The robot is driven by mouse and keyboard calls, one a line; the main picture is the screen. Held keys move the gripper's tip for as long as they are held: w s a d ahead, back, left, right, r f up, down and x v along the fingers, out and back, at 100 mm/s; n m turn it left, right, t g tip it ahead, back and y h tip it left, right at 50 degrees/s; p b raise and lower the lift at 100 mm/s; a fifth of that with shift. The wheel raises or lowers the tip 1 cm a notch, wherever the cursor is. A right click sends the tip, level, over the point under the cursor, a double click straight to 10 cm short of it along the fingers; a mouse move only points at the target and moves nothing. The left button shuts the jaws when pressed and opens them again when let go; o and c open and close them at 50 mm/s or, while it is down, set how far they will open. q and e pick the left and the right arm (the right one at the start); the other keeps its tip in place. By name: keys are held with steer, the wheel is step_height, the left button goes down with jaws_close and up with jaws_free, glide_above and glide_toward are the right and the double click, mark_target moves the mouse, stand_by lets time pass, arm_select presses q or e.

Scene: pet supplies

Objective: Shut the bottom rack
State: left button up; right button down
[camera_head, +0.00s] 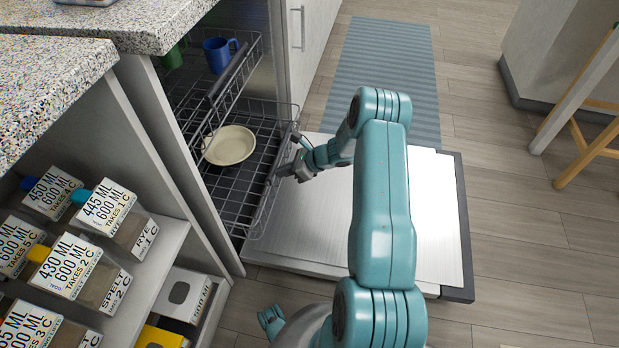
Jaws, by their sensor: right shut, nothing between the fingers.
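The bottom rack (243,217) of the dishwasher is a grey wire basket. It sticks out partway over the lowered door (420,215). A cream plate or shallow bowl (229,146) is in it. My right gripper (279,174) is shut at the rack's front edge, over the door. I cannot tell whether it touches the wires. The upper rack (236,78) sits above, with a blue mug (220,54) and a green mug (174,57) in it. The back of the bottom rack is hidden inside the dishwasher.
A speckled counter (50,85) and open shelves with several labelled containers (117,219) stand at the left. A white cabinet (312,45) is beyond the dishwasher. A blue striped rug (385,60) lies behind the door. A wooden-legged stool (580,130) is at the right; floor between is clear.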

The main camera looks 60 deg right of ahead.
arm_select(q)
steer(key=shift+w+d+f+b, duration=0.15)
steer(key=shift+w+f+b, duration=0.25)
steer(key=shift+f+b, duration=0.2)
arm_select(e)
steer(key=w+a, duration=0.3)
steer(key=w, duration=0.9)
steer(key=shift+w+a+r, duration=0.15)
steer(key=shift+w+a, duration=0.1)
steer(key=shift+w, duration=0.1)
